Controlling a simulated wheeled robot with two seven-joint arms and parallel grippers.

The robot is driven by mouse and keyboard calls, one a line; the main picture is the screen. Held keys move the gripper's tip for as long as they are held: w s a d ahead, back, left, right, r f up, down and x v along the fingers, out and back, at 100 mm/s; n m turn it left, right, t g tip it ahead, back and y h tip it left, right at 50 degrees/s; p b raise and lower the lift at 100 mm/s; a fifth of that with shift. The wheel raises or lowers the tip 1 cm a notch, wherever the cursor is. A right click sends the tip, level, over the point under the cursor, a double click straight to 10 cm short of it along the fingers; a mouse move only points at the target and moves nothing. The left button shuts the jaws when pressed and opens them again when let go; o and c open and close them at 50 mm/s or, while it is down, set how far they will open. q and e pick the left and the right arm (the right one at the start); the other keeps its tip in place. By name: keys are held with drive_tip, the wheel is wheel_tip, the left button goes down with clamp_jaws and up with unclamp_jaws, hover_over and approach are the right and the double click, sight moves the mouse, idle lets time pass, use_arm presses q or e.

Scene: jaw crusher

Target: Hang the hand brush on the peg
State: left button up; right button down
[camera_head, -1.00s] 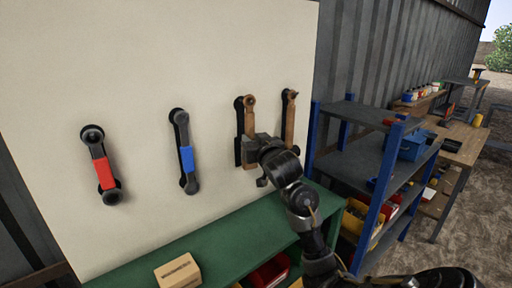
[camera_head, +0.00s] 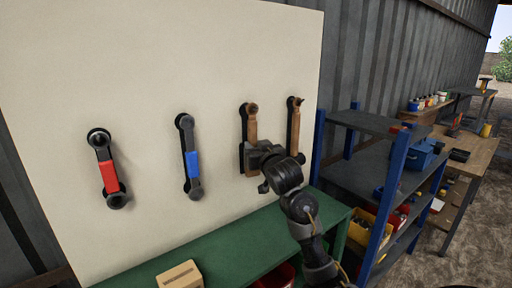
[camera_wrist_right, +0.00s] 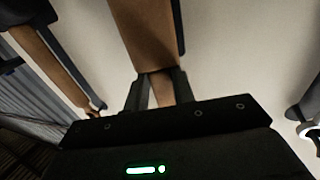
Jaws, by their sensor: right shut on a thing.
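The hand brush (camera_head: 251,126) is a brown wooden piece, upright in front of the pale board (camera_head: 90,60). A dark shape shows just behind it on the board. My right gripper (camera_head: 256,155) is shut on its lower part. In the right wrist view the brush (camera_wrist_right: 147,35) runs down between the finger pads (camera_wrist_right: 158,90). The peg is not clearly visible, and I cannot tell whether the brush hangs on it or touches the board. My left gripper is not in view.
A similar brown wooden tool (camera_head: 294,128) hangs close to the right. A blue-banded tool (camera_head: 191,160) and a red-banded tool (camera_head: 108,172) hang to the left. Below are a green bench (camera_head: 225,245) and a cardboard box (camera_head: 180,276). A blue-framed shelf (camera_head: 390,185) stands right.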

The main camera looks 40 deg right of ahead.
drive_tip(key=shift+f, duration=0.1)
drive_tip(key=c, duration=1.6)
unclamp_jaws()
drive_tip(key=o, duration=0.5)
drive_tip(key=shift+w+f, duration=0.2)
drive_tip(key=shift+w, duration=0.25)
drive_tip(key=p+v, duration=0.2)
drive_tip(key=v, duration=0.9)
drive_tip(key=shift+r, duration=0.1)
